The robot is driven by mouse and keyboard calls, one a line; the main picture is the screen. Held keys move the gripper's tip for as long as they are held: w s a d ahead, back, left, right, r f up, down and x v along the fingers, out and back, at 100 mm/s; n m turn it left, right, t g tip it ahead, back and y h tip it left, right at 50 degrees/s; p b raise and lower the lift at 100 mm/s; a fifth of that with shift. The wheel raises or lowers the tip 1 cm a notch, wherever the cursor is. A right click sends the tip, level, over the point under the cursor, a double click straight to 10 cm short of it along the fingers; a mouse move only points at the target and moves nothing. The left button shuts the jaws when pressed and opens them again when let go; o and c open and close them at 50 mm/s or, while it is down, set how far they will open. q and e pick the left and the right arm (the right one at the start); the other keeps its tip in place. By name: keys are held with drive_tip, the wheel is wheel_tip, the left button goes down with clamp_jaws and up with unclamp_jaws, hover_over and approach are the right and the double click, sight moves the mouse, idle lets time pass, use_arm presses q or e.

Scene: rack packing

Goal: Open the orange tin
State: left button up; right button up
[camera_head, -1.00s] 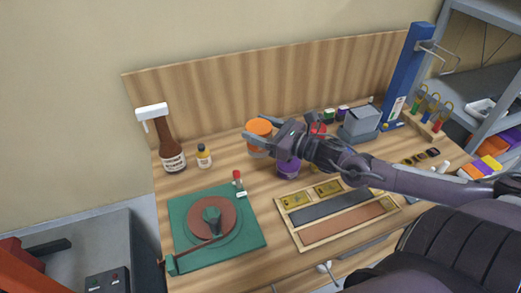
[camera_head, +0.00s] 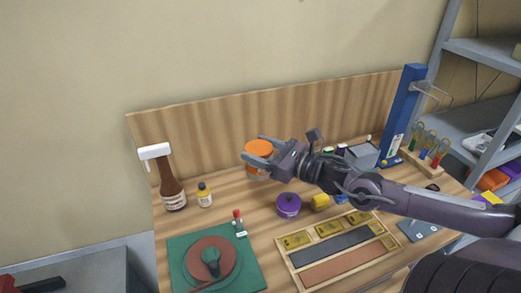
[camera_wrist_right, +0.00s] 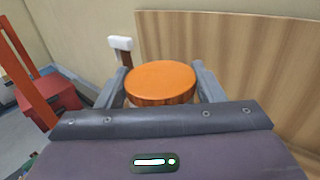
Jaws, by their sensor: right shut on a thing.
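The orange tin (camera_head: 259,149) has an orange lid and is partly hidden by my right gripper in the head view. My right gripper (camera_head: 257,153) is shut on the tin, with one finger on each side of it. In the right wrist view the round orange lid (camera_wrist_right: 160,80) lies between the two fingers. The lid appears on the tin; the tin's lower part is mostly hidden. I cannot tell whether the tin touches the bench. My left gripper is not in view.
A purple pot (camera_head: 288,206) stands in front of the gripper. A wooden tray (camera_head: 297,276) lies front right. A backboard (camera_head: 215,125) runs behind.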

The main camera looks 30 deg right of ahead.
drive_tip(key=shift+r, duration=0.1)
drive_tip(key=shift+c, duration=1.1)
